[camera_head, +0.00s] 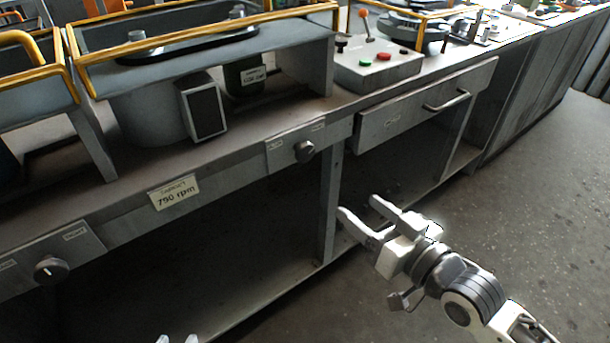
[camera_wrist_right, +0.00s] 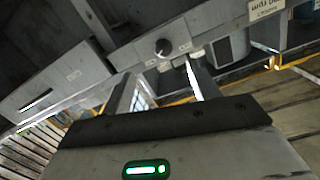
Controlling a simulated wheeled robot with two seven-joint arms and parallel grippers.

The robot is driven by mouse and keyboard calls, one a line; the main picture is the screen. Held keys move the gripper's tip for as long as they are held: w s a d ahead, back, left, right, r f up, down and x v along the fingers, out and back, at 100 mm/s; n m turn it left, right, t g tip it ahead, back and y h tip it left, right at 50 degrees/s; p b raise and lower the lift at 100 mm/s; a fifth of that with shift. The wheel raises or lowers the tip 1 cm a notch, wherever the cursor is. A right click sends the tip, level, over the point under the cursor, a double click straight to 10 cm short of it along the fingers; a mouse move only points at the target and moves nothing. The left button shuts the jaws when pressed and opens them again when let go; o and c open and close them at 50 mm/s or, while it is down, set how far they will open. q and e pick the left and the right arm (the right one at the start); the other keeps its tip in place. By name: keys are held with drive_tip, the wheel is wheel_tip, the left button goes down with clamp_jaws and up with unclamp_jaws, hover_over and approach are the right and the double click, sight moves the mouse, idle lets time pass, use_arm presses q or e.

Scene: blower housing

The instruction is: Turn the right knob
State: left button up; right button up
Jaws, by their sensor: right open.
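The right knob (camera_head: 305,151) is a dark round knob on a light plate on the bench's front edge. It also shows in the right wrist view (camera_wrist_right: 163,47), beyond the fingertips. My right gripper (camera_head: 358,207) is open and empty, below and to the right of the knob, apart from it. In the right wrist view its two fingers (camera_wrist_right: 158,73) stand apart. Another dark knob (camera_head: 52,270) sits at the lower left. My left gripper (camera_head: 177,339) shows only two separated tips at the bottom edge; the rest is out of frame.
A label reading 790 rpm (camera_head: 174,193) is on the bench front between the knobs. A drawer (camera_head: 425,107) with a bar handle is right of the right knob. A control box (camera_head: 376,67) stands on the bench. Open floor (camera_head: 540,190) lies at right.

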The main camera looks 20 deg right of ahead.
drive_tip(key=t+b, duration=0.1)
approach(307, 154)
drive_tip(key=shift+y, duration=0.3)
drive_tip(key=x, duration=0.9)
drive_tip(key=shift+w+d+f+b, duration=0.15)
drive_tip(key=shift+w+f+b, duration=0.05)
drive_tip(key=shift+w+b, duration=0.1)
drive_tip(key=c, duration=1)
